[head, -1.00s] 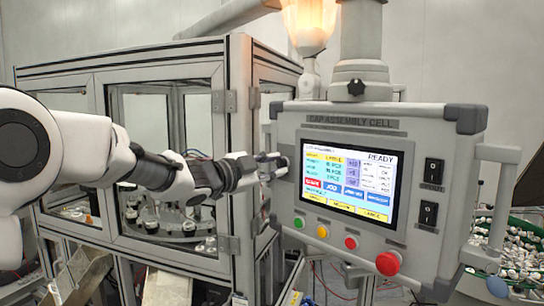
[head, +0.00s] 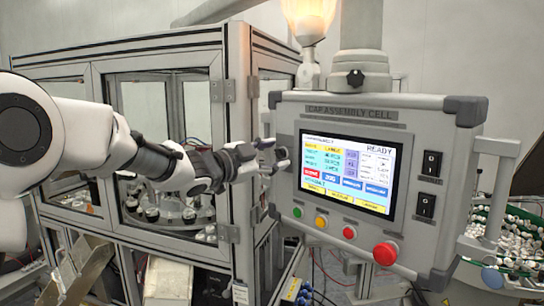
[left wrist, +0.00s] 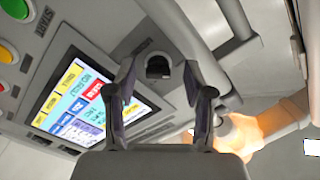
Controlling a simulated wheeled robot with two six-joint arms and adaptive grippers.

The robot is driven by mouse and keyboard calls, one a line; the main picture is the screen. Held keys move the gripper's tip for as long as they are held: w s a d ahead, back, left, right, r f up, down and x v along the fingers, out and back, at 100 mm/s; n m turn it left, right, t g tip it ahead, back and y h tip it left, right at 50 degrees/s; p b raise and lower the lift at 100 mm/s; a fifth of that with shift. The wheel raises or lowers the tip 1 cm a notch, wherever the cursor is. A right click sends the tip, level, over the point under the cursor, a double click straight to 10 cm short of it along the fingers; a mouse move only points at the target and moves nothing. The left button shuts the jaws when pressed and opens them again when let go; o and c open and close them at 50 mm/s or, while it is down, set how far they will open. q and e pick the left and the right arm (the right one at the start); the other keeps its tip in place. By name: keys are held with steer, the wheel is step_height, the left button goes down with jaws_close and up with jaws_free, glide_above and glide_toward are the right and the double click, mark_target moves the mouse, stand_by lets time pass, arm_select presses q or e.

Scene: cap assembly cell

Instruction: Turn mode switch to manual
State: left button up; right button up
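The grey control panel (head: 292,120), marked CAP ASSEMBLY CELL, has a lit screen (head: 347,172) reading READY. Two black switches, an upper (head: 431,164) and a lower (head: 426,205), sit on its right side; their small labels are unreadable, so I cannot tell which is the mode switch. My left gripper (head: 279,156) is at the panel's left edge, far from both switches, with its fingers apart and empty. In the left wrist view, the open fingers (left wrist: 158,72) frame a dark round part (left wrist: 158,66); I cannot tell whether they touch it. My right gripper is not in view.
A red emergency button (head: 385,253) and several coloured buttons line the panel's lower edge. A glass-walled machine cell (head: 237,140) stands close behind my left arm. A lit beacon (head: 308,15) is above the panel. A bin of small parts (head: 520,240) is at right.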

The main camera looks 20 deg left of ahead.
arm_select(q)
steer(key=shift+f, duration=0.1)
steer(key=v, duration=0.8)
step_height(320, 180, down, 26)
steer(key=w+d+n+g+y+b, duration=0.1)
steer(key=w+d+g+b, duration=0.15)
steer(key=b, duration=0.25)
steer(key=s+d+f+n+g+y+b, duration=0.15)
steer(key=s+f, duration=0.25)
steer(key=f, duration=0.8)
steer(key=s+f+n+g+b, duration=0.2)
steer(key=s+f+g+b, duration=0.15)
steer(key=f, duration=0.75)
steer(key=s+d+f+n+g+y+b, duration=0.15)
steer(key=s+f, duration=0.25)
steer(key=f, duration=0.8)
steer(key=s+a+f+n+g+y+b, duration=0.2)
steer(key=s+f+n+g+b, duration=0.25)
steer(key=s+f, duration=1.65)
steer(key=s+a+r+n+g+y, duration=0.2)
steer(key=s+a+r+n, duration=0.1)
steer(key=s, duration=0.6)
steer(key=shift+a+n+y, duration=0.4)
steer(key=shift+a+n, duration=0.05)
steer(key=shift+n, duration=0.3)
